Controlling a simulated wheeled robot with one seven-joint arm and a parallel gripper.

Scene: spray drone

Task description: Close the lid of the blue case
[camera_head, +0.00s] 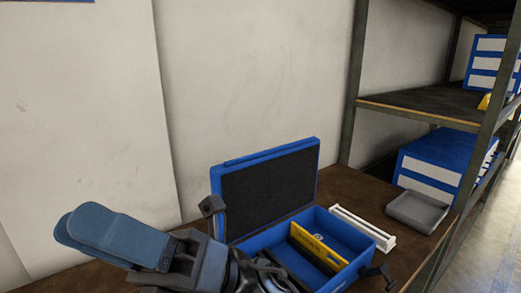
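The blue case (345,255) stands open on the brown bench, in the lower middle of the view. Its lid (268,185), blue-rimmed with a dark foam lining, stands raised at the back, leaning a little away from the case. A yellow level (318,248) lies inside the case. My gripper (75,228) is at the lower left, pointing left, away from the case and apart from the lid. Its two blue-grey fingers overlap in this view, so any gap between them is hard to judge. Nothing shows held in it. My arm hides the case's near left corner.
A white rack-like piece (362,228) lies right beside the case. A grey tray (418,211) is farther right, in front of a blue-and-white drawer box (440,165). A metal shelf (425,105) stands on the right. A pale wall (240,80) rises behind the bench.

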